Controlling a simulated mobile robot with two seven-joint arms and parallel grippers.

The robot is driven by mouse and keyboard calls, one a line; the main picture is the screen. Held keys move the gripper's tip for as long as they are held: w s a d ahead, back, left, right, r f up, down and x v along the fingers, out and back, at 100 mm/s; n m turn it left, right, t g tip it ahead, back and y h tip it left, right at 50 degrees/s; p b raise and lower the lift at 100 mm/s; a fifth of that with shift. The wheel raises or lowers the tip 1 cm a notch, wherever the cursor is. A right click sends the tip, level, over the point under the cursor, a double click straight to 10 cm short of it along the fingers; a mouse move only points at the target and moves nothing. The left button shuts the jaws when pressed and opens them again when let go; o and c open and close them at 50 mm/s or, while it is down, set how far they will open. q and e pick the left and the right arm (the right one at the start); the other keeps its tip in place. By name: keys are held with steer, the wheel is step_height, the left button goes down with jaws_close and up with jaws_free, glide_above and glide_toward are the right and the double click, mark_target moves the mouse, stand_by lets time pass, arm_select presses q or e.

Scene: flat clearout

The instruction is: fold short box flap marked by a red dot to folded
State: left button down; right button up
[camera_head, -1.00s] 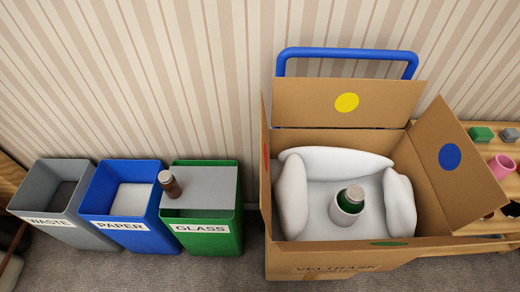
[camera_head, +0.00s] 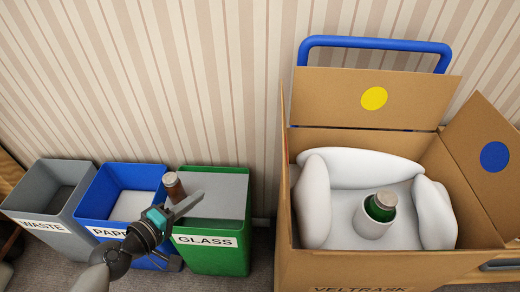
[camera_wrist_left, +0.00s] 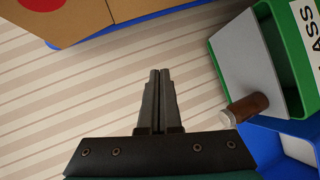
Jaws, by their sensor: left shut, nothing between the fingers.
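The open cardboard box (camera_head: 360,268) stands at the right in the head view. Its short left flap (camera_head: 284,170) shows there as a thin upright edge, its outer face hidden. In the left wrist view a cardboard panel bears a red dot (camera_wrist_left: 42,4), cut off at the top left. My left gripper (camera_head: 198,197) is shut and empty over the green bin, left of the box. In the left wrist view its fingers (camera_wrist_left: 160,75) meet, apart from the red-dot panel. A dark grey bar at the head view's right edge may be my right gripper (camera_head: 500,265); its jaws are unclear.
A yellow-dot flap (camera_head: 345,99) stands up at the back and a blue-dot flap (camera_head: 484,130) leans outward. A brown bottle (camera_head: 174,186) is on the green bin (camera_head: 222,260). A blue rail (camera_head: 315,43) rises behind.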

arm_select(q)
steer(key=s+d+r+t+h+b, duration=0.1)
steer(key=s+d+r+h, duration=0.15)
steer(key=r, duration=0.55)
steer(key=s+d+r+h+b, duration=0.1)
steer(key=d+r+h+b, duration=0.2)
steer(key=r, duration=0.5)
steer(key=s+d+p+x, duration=0.2)
steer(key=p+x, duration=0.4)
steer(key=x, duration=0.7)
steer(key=shift+r+h+p, duration=0.4)
steer(key=shift+h, duration=0.05)
arm_select(e)
steer(key=shift+s+a+r, duration=0.9)
steer(key=shift+s+a, duration=0.3)
steer(key=shift+d, duration=0.15)
